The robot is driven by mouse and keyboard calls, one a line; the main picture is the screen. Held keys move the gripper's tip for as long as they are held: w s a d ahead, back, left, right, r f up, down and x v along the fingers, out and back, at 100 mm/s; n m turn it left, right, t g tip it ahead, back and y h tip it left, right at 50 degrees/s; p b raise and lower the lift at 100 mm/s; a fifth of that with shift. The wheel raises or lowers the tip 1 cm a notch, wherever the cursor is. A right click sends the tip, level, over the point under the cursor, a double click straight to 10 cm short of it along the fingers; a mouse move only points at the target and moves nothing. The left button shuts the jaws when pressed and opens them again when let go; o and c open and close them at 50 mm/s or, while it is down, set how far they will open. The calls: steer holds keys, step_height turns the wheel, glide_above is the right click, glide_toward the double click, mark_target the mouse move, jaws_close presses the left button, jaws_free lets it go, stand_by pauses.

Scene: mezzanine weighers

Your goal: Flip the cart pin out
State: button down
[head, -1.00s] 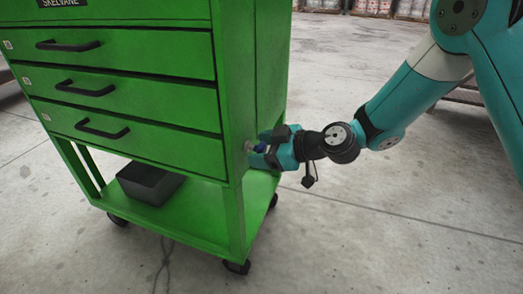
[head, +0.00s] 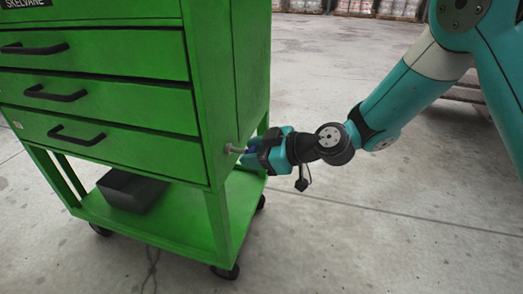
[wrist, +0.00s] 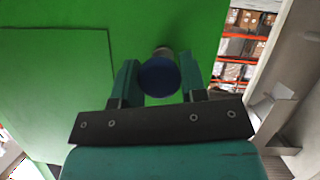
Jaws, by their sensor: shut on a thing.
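The green cart (head: 100,100) stands on the left in the head view, with its side panel facing my arm. The cart pin shows as a short metal shank (head: 235,149) sticking out of that side panel. In the wrist view its round blue knob (wrist: 159,77) sits between the two fingers of my gripper (wrist: 157,82). My gripper (head: 254,153) is shut on the pin by its knob, close beside the cart's side. The jaws hide most of the knob in the head view.
The cart has several drawers with black handles (head: 75,135). A dark grey bin (head: 130,188) sits on its lower shelf (head: 185,215), above black casters (head: 226,271). Stacked goods on shelving stand far back (head: 360,8).

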steer(key=shift+d, duration=0.15)
steer(key=c, duration=0.7)
jaws_free()
steer(key=shift+d, duration=0.15)
steer(key=shift+o, duration=0.2)
steer(key=p+v, duration=0.2)
steer(key=v, duration=1.5)
steer(key=shift+s, duration=0.2)
